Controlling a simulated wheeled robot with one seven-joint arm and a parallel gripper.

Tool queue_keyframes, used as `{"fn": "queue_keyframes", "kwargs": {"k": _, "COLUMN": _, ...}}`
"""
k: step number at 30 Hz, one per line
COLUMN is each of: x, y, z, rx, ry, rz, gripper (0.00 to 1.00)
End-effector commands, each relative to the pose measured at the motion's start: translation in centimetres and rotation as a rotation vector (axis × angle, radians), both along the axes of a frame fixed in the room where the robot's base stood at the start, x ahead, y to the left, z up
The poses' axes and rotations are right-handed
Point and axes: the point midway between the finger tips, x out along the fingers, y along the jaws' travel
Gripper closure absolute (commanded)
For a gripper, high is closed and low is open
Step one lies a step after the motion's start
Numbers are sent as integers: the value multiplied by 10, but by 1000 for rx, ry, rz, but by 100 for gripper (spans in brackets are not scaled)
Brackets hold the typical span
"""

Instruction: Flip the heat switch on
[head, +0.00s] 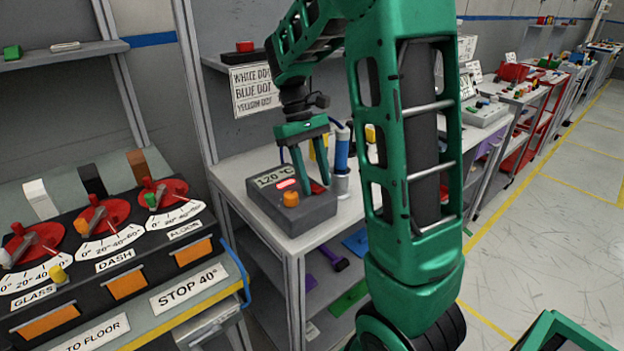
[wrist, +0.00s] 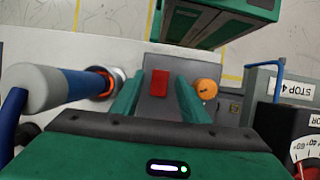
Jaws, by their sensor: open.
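A grey control box (head: 297,215) stands on the white bench, with a display (head: 272,179) reading 120 °C. On its top are a lit red patch (head: 286,184), an orange knob (head: 290,199) and a red switch (head: 317,187), likely the heat switch. My gripper (head: 314,188) points down over the box's right part, its fingers open. In the wrist view, the red switch (wrist: 159,84) lies between the fingertips (wrist: 158,92), with gaps on both sides. The orange knob (wrist: 206,88) is just right of the right finger. I cannot tell the switch's position.
A blue-and-grey cylindrical tool (head: 341,160) stands close right of the box; it also shows left of my gripper in the wrist view (wrist: 65,86). A panel with red dials (head: 104,214) stands at the left. A sign (head: 254,89) hangs behind. Open floor lies right.

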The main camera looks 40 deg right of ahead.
Motion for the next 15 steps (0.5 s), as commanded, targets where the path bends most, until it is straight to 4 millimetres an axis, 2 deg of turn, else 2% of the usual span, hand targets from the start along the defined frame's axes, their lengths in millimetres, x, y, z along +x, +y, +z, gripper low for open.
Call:
{"fn": "queue_keyframes", "kwargs": {"k": 4, "x": 8, "y": 1, "z": 15, "rx": -1, "ry": -3, "rz": 3, "gripper": 59}}
{"fn": "queue_keyframes", "kwargs": {"k": 9, "x": 22, "y": 2, "z": 46, "rx": 0, "ry": -4, "rz": 2, "gripper": 59}}
{"fn": "queue_keyframes", "kwargs": {"k": 15, "x": 34, "y": 2, "z": 73, "rx": 0, "ry": -2, "rz": 3, "gripper": 59}}
